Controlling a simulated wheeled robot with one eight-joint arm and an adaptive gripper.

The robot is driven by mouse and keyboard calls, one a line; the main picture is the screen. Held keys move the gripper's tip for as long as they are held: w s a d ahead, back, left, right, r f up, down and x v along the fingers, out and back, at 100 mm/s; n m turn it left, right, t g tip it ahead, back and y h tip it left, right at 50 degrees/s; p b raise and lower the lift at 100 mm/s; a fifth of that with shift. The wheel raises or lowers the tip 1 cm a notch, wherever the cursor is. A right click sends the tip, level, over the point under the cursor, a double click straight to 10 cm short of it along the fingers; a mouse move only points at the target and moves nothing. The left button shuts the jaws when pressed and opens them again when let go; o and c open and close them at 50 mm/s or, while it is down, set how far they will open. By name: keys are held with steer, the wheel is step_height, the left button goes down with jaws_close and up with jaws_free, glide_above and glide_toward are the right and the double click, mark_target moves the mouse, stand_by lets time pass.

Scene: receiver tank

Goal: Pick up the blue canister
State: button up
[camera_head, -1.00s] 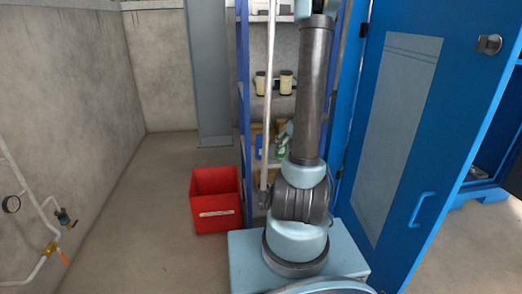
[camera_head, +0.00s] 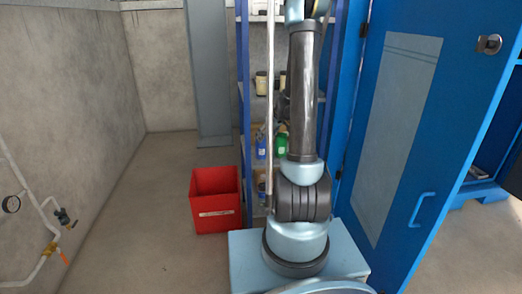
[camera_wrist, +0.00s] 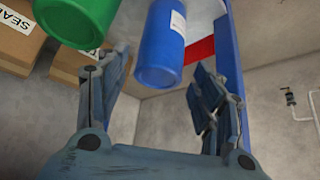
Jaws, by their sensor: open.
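The blue canister (camera_wrist: 160,45) is a blue cylinder with a white label, cut off by the top edge of the wrist view. My gripper (camera_wrist: 159,68) is open and empty, its two fingers spread on either side of the canister in the picture. I cannot tell how much depth lies between them; no contact shows. In the head view the blue canister (camera_head: 261,147) stands on a shelf, left of my arm.
A green canister (camera_wrist: 76,20) is close to the left finger, with cardboard boxes (camera_wrist: 20,38) beyond. In the head view the blue-framed shelf (camera_head: 244,100) has a red bin (camera_head: 216,200) at its left and an open blue door (camera_head: 405,140) at its right. The left floor is clear.

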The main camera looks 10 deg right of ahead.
mark_target(261, 147)
steer(key=shift+x, duration=2.5)
steer(key=c, duration=1.2)
